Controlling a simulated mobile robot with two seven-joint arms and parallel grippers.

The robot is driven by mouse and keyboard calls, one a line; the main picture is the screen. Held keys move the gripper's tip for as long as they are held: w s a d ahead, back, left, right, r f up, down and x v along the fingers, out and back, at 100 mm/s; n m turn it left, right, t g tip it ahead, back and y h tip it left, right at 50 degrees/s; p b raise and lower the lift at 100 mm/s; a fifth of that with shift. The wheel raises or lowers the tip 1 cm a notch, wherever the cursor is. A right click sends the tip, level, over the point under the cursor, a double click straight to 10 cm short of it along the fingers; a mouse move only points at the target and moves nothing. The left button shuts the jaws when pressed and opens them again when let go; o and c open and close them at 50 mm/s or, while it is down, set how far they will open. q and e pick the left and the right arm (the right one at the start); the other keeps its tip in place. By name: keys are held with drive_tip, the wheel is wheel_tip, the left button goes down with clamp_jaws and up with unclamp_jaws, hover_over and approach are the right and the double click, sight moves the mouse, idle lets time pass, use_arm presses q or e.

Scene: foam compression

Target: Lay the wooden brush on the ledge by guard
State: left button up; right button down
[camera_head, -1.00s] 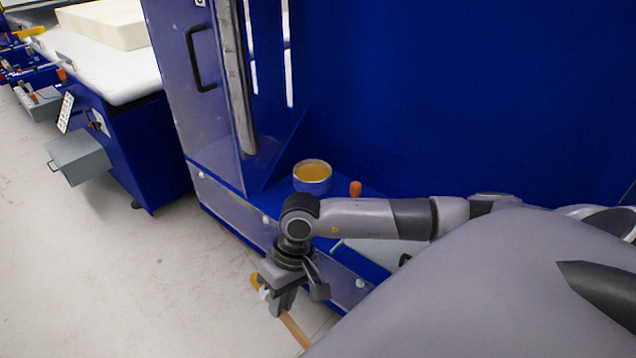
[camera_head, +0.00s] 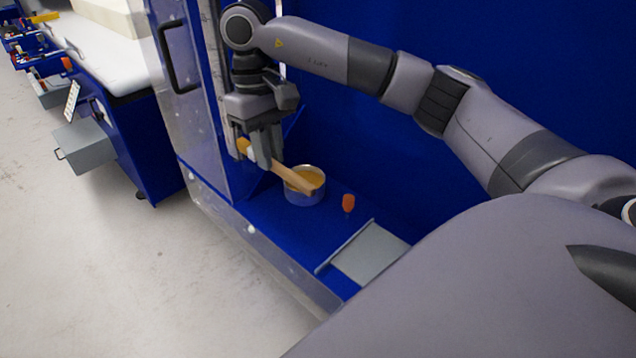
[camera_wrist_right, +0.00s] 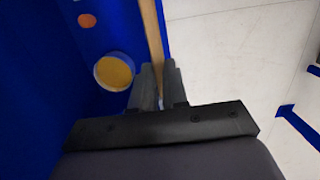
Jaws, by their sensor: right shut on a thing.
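The wooden brush (camera_head: 290,178) is a long light-brown stick with an orange-yellow end. My right gripper (camera_head: 266,155) is shut on it near that end and holds it tilted above the blue ledge (camera_head: 262,213), beside the clear guard (camera_head: 190,120). In the head view the brush's other end passes in front of a round tin. In the right wrist view the brush (camera_wrist_right: 153,40) runs away from between the fingers (camera_wrist_right: 158,88), and the tin (camera_wrist_right: 114,71) lies to its left. My left gripper is not seen.
The tin (camera_head: 303,196) with yellow contents stands on the ledge. An orange knob (camera_head: 348,203) and a grey plate (camera_head: 370,252) are further right. A blue wall rises behind. A white-topped bench (camera_head: 110,65) and a grey drawer (camera_head: 84,146) stand at left.

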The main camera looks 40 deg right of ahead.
wheel_tip(320, 180, up, 2)
drive_tip(key=d+r, duration=0.1)
drive_tip(key=b, duration=0.2)
hover_over(285, 232)
wheel_tip(285, 232, down, 15)
drive_tip(key=shift+w+a+r, duration=0.1)
drive_tip(key=shift+w, duration=0.05)
wheel_tip(285, 232, down, 5)
drive_tip(key=shift+f, duration=0.15)
drive_tip(key=shift+f, duration=0.25)
drive_tip(key=c, duration=1.1)
unclamp_jaws()
drive_tip(key=shift+c, duration=0.2)
drive_tip(key=shift+r, duration=0.1)
